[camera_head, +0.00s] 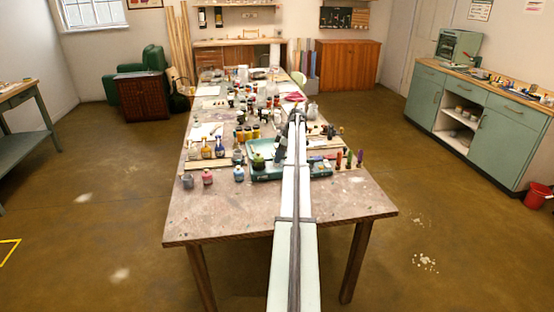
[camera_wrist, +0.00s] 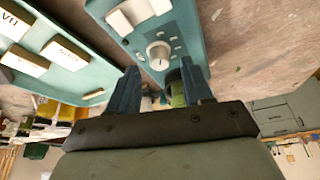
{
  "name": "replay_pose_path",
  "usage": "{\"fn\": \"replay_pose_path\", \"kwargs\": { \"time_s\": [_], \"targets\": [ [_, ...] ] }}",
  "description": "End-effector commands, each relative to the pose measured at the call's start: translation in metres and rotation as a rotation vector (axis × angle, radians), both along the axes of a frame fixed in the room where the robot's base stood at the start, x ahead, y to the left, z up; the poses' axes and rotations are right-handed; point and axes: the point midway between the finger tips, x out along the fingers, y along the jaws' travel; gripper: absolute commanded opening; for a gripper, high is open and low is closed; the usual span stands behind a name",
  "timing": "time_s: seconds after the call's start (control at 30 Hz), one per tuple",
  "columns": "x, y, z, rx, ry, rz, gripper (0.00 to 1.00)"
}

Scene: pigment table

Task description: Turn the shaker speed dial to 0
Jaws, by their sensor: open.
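The shaker's teal body (camera_wrist: 184,30) is at the top middle of the wrist view. A round white dial (camera_wrist: 158,55) sits on its panel, with small pale marks around it and a pale block above. The dial's set number is too small to read. My gripper (camera_wrist: 160,76) is open, with one dark blue finger on each side below the dial. The fingers look apart from the dial, but the exact gap is hard to tell. In the head view, my arm covers part of the teal equipment on the table, and the dial cannot be made out.
A teal tray (camera_wrist: 92,91) with labelled pale blocks lies left of the shaker. A green object (camera_wrist: 178,91) shows between the fingers. Bottles (camera_head: 206,150) and small jars crowd the long table (camera_head: 225,215); its near end is clear.

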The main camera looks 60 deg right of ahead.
Motion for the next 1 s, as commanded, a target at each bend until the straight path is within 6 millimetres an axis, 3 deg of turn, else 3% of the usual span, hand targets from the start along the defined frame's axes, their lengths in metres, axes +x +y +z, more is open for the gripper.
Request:
{"fn": "replay_pose_path", "kwargs": {
  "time_s": [0.2,0.57,1.0],
  "targets": [
    [0.006,0.004,-0.017,0.0,0.0,0.0,0.5],
    [0.007,0.004,-0.02,0.0,0.0,0.0,0.5],
    [0.007,0.004,-0.02,0.0,0.0,0.0,0.1]
  ]
}}
